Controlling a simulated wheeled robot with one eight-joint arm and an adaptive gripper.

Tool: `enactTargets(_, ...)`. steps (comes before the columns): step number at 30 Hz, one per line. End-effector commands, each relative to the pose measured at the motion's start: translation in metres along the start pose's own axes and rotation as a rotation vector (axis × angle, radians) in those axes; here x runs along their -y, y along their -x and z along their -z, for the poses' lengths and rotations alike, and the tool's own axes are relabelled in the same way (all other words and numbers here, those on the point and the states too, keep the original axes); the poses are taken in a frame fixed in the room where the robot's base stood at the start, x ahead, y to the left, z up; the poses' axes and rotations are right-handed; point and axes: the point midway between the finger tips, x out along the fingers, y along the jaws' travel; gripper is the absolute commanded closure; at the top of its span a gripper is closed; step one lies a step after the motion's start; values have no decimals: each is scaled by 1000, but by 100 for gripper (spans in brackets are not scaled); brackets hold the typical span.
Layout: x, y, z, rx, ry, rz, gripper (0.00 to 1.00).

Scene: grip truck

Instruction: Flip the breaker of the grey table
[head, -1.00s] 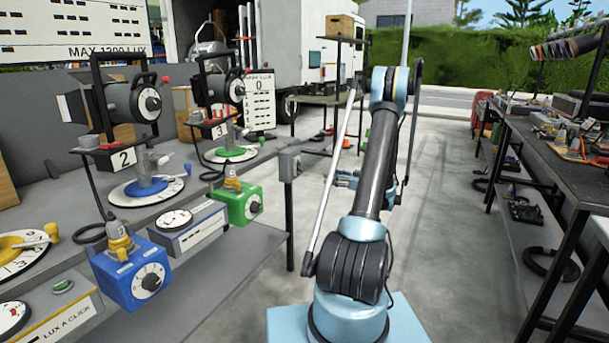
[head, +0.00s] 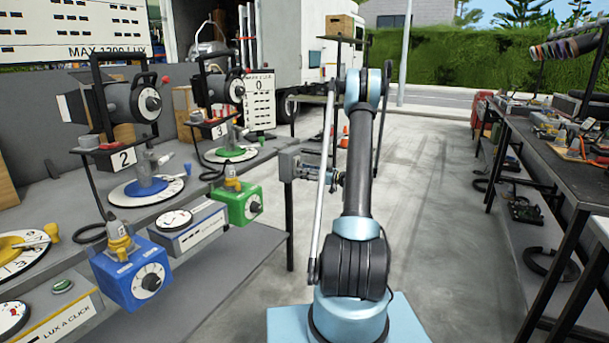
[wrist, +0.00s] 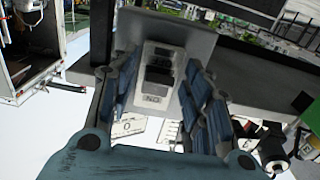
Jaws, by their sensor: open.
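The breaker (head: 289,165) is a small grey box at the right end of the grey table (head: 225,268) on the left. In the wrist view, the breaker's light panel (wrist: 150,52) with a dark switch shows straight ahead, with small lettering below the switch. My gripper (head: 312,172) is at the breaker's right side in the head view, partly behind my arm. In the wrist view, my gripper (wrist: 162,80) is open, with one finger on each side of the switch. Nothing is held. Whether a finger touches the box, I cannot tell.
The blue box (head: 130,272), green box (head: 238,205) and lamps (head: 130,105) line the grey table. A dark table (head: 560,165) with clutter stands on the right. The concrete aisle (head: 440,220) between the tables is clear. A truck (head: 300,50) stands behind.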

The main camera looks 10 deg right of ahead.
Motion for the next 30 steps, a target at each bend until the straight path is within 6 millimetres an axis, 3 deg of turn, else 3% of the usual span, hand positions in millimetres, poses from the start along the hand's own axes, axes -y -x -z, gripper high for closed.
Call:
enactTargets(8,0,-1,0,0,0,0,57)
enactTargets(12,0,-1,0,0,0,0,89)
enactTargets(14,0,-1,0,0,0,0,99)
enactTargets(22,0,-1,2,24,0,-1,99)
enactTargets(30,-1,1,9,159,-1,-1,99)
